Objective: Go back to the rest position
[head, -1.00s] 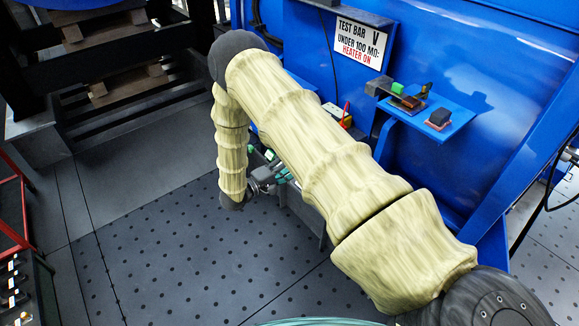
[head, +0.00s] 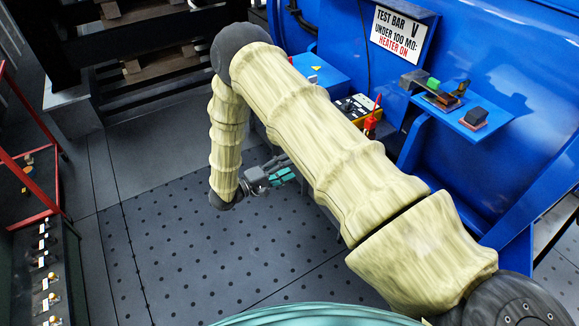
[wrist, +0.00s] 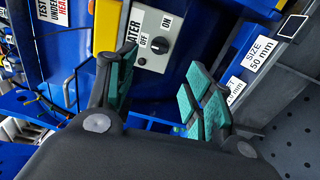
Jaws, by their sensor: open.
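My gripper (head: 268,176) hangs at the end of my bent arm, low over the dotted floor in the head view. In the wrist view my gripper (wrist: 160,95) has its green-padded fingers spread apart, with nothing between them. Beyond the fingers is a grey heater switch panel (wrist: 150,40) with a black knob and OFF and ON marks. My arm hides part of the blue machine behind it.
A blue machine (head: 335,35) with a TEST BAR sign (head: 398,32) stands behind. Its blue shelf (head: 485,122) carries small blocks. A meter with red probes (head: 368,112) sits behind my arm. A red-framed rack (head: 30,190) is at left. The dotted floor (head: 180,260) is clear.

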